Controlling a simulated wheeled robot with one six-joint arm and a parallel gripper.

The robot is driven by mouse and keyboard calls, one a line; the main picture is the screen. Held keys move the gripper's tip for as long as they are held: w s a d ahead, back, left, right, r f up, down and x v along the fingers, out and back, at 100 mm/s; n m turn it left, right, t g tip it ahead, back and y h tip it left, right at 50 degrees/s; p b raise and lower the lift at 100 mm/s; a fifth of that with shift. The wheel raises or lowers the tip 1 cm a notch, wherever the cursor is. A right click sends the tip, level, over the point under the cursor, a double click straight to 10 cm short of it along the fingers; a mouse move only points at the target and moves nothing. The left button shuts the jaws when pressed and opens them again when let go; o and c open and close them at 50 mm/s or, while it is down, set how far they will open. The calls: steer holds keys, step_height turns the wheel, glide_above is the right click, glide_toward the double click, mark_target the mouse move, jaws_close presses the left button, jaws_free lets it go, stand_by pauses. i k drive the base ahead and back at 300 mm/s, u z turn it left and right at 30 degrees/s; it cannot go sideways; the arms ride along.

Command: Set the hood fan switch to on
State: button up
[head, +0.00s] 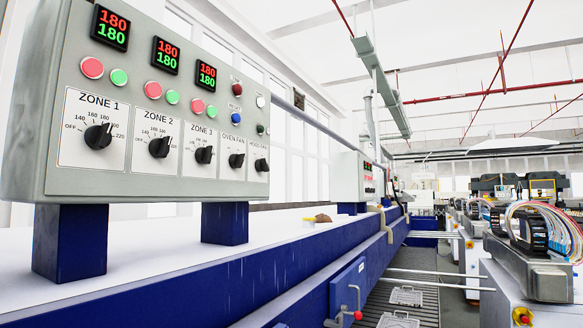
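The hood fan switch (261,165) is the black rotary knob at the right end of the knob row on the grey control panel (150,15). Its white label plate is seen at a steep slant, and its position marks are too small to read. I cannot tell which setting its pointer is on. The oven fan knob (237,161) is just left of it. The zone 1 (98,136), zone 2 (159,147) and zone 3 (204,155) knobs are further left. My gripper is not in view.
The panel stands on blue posts (225,222) above a long blue and white machine (215,265). Temperature displays (165,55) read 180. A second panel (352,178) stands further back. Cabled machinery (540,250) stands at right.

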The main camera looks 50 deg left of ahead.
mark_target(261, 165)
steer(key=u, duration=0.6)
steer(key=i, duration=1.5)
steer(key=u, duration=0.75)
